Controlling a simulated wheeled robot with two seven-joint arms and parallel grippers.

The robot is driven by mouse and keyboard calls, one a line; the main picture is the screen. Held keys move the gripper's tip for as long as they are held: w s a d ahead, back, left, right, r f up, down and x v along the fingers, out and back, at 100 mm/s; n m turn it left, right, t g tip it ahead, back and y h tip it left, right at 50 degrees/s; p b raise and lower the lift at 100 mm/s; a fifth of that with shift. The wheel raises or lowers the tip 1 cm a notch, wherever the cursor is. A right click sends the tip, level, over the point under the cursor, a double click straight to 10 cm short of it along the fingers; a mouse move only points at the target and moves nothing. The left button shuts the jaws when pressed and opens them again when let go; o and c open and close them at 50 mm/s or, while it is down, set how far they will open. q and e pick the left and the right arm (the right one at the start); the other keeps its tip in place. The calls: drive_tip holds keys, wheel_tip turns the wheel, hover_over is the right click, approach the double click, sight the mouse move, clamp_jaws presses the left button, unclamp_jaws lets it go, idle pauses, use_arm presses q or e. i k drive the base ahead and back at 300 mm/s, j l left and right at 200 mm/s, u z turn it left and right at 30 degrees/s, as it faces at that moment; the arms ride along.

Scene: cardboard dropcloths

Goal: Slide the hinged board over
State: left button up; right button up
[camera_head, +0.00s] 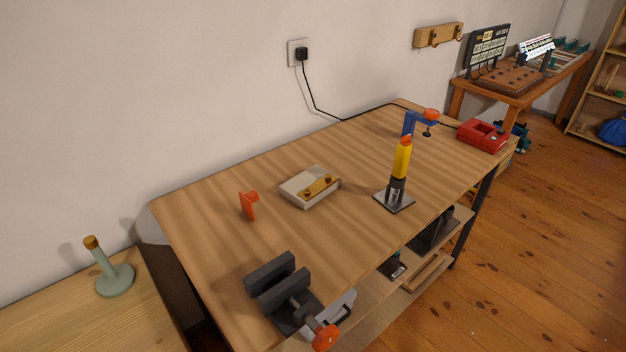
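A pale, flat board (299,190) with a brass hinge (319,187) on its top lies near the middle of the wooden workbench (230,252). The hinge runs along the board's right-hand side. The board lies flat on the bench, with bare wood around it. Neither of my grippers shows in the head view, so nothing is seen touching the board.
An orange-red bracket (248,205) stands left of the board. A yellow-handled tool on a grey plate (393,201) stands to its right. A dark vise (278,283) sits at the near edge. A blue clamp (408,123) and red box (482,136) are farther back.

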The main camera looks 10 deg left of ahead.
sight(313, 179)
drive_tip(key=i+l, duration=0.3)
drive_tip(key=l, duration=0.15)
drive_tip(key=i+l, duration=0.3)
drive_tip(key=l, duration=0.15)
drive_tip(key=i+l, duration=0.25)
drive_tip(key=l, duration=0.2)
drive_tip(key=z, duration=0.05)
